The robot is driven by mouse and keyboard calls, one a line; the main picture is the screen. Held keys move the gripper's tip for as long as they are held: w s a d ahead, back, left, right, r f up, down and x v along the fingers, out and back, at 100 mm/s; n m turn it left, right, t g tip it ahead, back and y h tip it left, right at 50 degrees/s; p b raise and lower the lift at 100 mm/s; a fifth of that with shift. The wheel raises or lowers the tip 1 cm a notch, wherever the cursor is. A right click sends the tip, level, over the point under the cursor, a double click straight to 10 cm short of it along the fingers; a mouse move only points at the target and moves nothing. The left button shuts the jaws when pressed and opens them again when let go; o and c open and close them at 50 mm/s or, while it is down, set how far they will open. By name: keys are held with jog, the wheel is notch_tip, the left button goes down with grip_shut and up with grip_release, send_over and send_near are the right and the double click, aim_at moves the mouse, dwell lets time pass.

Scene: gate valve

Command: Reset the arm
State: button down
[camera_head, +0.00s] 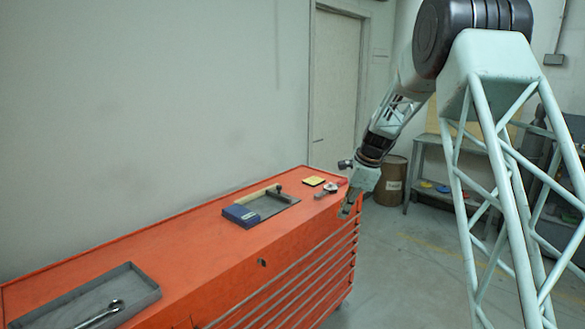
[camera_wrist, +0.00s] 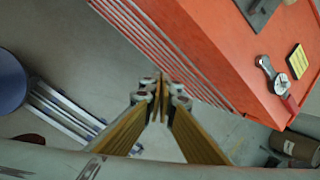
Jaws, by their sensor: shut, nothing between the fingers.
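My gripper (camera_head: 345,210) hangs at the near right corner of the orange tool cabinet (camera_head: 180,245), pointing down. In the wrist view my gripper (camera_wrist: 157,95) has its fingertips together with nothing between them. The fingertips appear beside the cabinet's drawer side, over the floor. My arm bends down from the upper right in the head view. I cannot tell how far the fingertips are from the drawer fronts.
On the cabinet top lie a grey tray (camera_head: 135,278) with a wrench (camera_head: 100,314), a blue box (camera_head: 241,215), a hammer (camera_head: 262,193), a yellow pad (camera_head: 313,181) and a small tool (camera_head: 328,190). A brown barrel (camera_head: 391,180) and workbench (camera_head: 425,145) stand behind.

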jog(key=s+r+n, duration=0.3)
jog(key=s+r, duration=0.4)
jog(key=s, duration=0.4)
jog(key=s+r+n+h+b, duration=0.1)
jog(key=s+r+n, duration=0.3)
jog(key=s+r, duration=0.5)
jog(key=s+r+n, duration=0.3)
jog(key=s+r, duration=0.2)
jog(key=s, duration=0.9)
jog(key=s+d+f+n+t+h+b, duration=0.1)
jog(key=s+n, duration=0.8)
jog(key=s, duration=2.5)
jog(key=shift+s+d+f+h, duration=0.35)
jog(key=shift+d+f, duration=0.45)
jog(key=shift+f, duration=0.15)
